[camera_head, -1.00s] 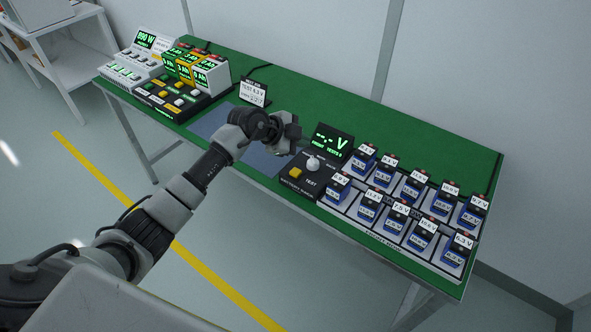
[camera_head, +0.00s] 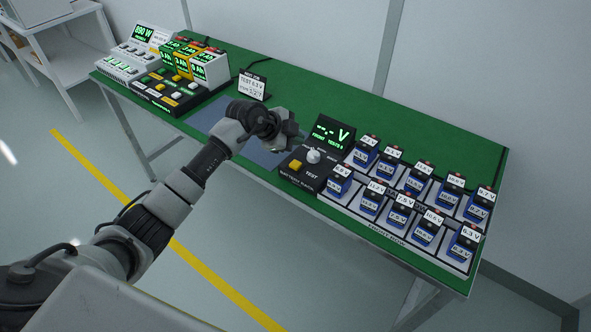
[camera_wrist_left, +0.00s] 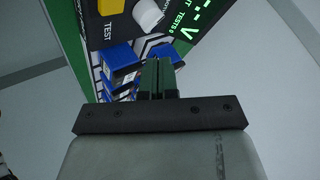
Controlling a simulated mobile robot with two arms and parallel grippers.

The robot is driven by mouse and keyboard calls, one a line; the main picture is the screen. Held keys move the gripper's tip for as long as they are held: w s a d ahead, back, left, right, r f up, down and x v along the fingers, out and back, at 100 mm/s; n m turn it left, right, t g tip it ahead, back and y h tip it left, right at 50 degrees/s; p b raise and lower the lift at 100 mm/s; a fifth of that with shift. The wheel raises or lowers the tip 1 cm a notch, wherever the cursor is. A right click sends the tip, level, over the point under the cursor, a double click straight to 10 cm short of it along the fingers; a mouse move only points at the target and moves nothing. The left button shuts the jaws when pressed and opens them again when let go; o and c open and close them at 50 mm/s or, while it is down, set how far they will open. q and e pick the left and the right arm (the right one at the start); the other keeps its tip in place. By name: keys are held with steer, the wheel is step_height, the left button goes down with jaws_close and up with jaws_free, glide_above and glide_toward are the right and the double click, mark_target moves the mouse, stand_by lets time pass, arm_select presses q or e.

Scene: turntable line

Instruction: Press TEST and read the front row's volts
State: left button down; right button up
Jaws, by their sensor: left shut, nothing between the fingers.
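The black tester box (camera_head: 306,178) stands on the green table, with a yellow button (camera_head: 295,165) beside the word TEST and a white knob (camera_head: 314,156). Its display (camera_head: 332,137) shows green dashes and a V, no number. The display (camera_wrist_left: 187,30) and knob (camera_wrist_left: 147,13) also show in the left wrist view. The front row of blue batteries (camera_head: 371,202) sits in a rack right of the tester, each with a white volt label. My left gripper (camera_head: 297,137) is shut and empty, just left of the display and above the tester's back edge. My right gripper is out of view.
A back row of blue batteries (camera_head: 415,178) stands behind the front row. A small TEST 6.3 V card (camera_head: 252,86) stands behind my arm. A blue-grey mat (camera_head: 208,120) lies bare.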

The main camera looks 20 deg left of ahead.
mark_target(296, 165)
arm_select(q)
step_height(296, 165, down, 3)
steer(key=shift+f+b, duration=0.1)
steer(key=shift+b, duration=1.1)
steer(key=shift+f+b, duration=0.4)
steer(key=shift+f, duration=0.75)
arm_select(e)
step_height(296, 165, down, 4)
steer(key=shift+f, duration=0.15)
arm_select(q)
steer(key=shift+f, duration=0.15)
steer(key=shift+f, duration=0.25)
steer(key=shift+f, duration=0.45)
steer(key=shift+p, duration=0.3)
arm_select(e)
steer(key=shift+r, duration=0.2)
arm_select(q)
steer(key=shift+r+p, duration=0.9)
steer(key=shift+p, duration=0.1)
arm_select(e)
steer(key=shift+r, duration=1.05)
